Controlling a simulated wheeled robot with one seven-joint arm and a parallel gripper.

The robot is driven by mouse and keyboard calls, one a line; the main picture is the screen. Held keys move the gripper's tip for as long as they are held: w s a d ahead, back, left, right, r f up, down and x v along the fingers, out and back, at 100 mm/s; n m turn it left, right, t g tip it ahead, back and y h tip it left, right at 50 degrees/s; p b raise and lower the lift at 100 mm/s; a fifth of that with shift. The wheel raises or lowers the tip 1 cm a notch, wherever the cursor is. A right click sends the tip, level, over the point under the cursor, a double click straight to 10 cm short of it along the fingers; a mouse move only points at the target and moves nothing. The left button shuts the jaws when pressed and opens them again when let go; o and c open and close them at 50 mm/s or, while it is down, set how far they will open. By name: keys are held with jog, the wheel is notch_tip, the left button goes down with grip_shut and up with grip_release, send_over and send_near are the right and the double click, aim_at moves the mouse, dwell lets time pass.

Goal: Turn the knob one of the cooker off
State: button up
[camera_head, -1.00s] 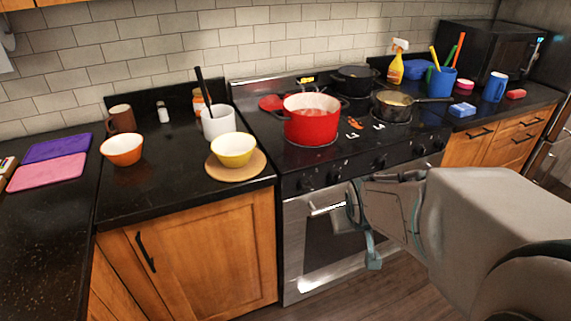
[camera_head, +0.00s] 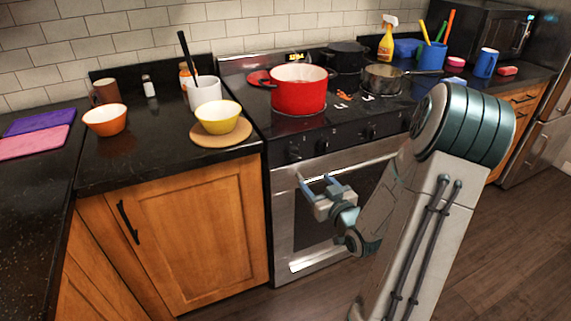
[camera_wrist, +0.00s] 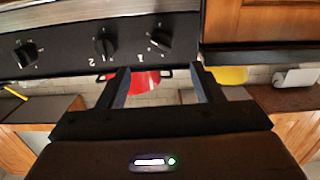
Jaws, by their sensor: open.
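The cooker (camera_head: 345,190) has a black front panel with a row of black knobs. Knob one (camera_wrist: 160,38), marked "1", shows in the wrist view just beyond the fingertips; it is the leftmost knob in the head view (camera_head: 294,153). Its pointer looks tilted compared with knob two (camera_wrist: 105,43), whose pointer is near vertical. My gripper (camera_head: 314,180) is open and empty, in front of the cooker and a little below knob one. In the wrist view, its two fingers (camera_wrist: 160,70) straddle the line toward knob one and are apart from it.
A red pot (camera_head: 298,97) stands on the front left burner; a pan (camera_head: 382,82) sits to its right. The oven door handle (camera_head: 365,155) runs below the knobs. A yellow bowl (camera_head: 218,120) is on the counter left of the cooker. The floor in front is clear.

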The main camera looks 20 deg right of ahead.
aim_at(296, 157)
jog(key=shift+t, duration=0.3)
jog(key=w, duration=1.3)
jog(key=shift+w+a+p, duration=0.25)
jog(key=shift+w+p, duration=0.05)
jog(key=shift+p, duration=0.05)
jog(key=shift+r, duration=0.1)
jog(key=c, duration=1)
jog(key=shift+o, duration=0.2)
jog(key=shift+d, duration=0.1)
